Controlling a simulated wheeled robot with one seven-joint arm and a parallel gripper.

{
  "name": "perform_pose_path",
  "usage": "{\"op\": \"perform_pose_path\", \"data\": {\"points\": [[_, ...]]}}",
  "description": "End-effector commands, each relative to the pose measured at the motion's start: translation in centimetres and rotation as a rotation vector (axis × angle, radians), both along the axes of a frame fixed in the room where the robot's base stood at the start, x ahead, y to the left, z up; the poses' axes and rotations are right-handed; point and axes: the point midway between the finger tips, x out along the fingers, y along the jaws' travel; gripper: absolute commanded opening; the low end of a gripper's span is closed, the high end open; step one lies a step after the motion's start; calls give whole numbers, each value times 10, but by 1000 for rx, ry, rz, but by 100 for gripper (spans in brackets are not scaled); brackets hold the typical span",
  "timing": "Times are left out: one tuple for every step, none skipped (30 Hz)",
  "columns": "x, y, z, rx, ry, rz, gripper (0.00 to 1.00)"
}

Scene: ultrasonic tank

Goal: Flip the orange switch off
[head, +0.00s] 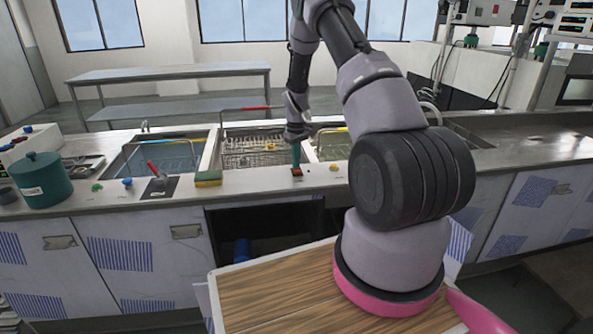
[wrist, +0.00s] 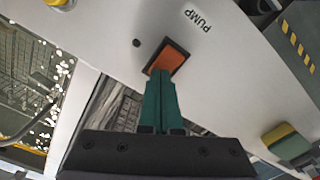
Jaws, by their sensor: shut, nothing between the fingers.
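The orange switch (wrist: 168,60) is a small rocker in a dark frame on the pale counter panel, with the word PUMP printed beside it in the wrist view. In the head view the switch (head: 297,171) sits on the counter's front strip, below the middle basin. My gripper (wrist: 161,72) has green fingers, shut together and empty. The fingertips lie at the near edge of the switch in the wrist view and overlap it slightly. I cannot tell whether they touch it. In the head view my gripper (head: 296,164) points down just above the switch. The rocker's tilt is not clear.
A yellow knob (head: 333,167) sits right of the switch, and a yellow-green sponge (head: 208,178) lies to its left. Behind are basins with wire baskets (head: 250,150). Further left are a red-handled lever (head: 153,168), a blue knob (head: 127,182) and a teal pot (head: 42,180).

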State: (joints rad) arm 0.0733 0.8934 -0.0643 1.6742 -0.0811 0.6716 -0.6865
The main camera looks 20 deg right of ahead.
Motion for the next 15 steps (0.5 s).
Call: {"op": "perform_pose_path", "data": {"points": [[1,0,4,0,-2,0,0],[1,0,7,0,-2,0,0],[1,0,10,-1,-3,1,0],[1,0,12,-1,-3,1,0],[1,0,15,-1,-3,1,0],[1,0,18,0,-2,1,0],[1,0,21,0,-2,1,0],[1,0,23,0,-2,0,0],[1,0,26,0,-2,1,0],[1,0,28,0,-3,1,0],[1,0,31,0,-3,1,0],[1,0,34,0,-3,0,0],[1,0,37,0,-3,0,0],[1,0,39,0,-3,0,0],[1,0,42,0,-3,1,0]]}}
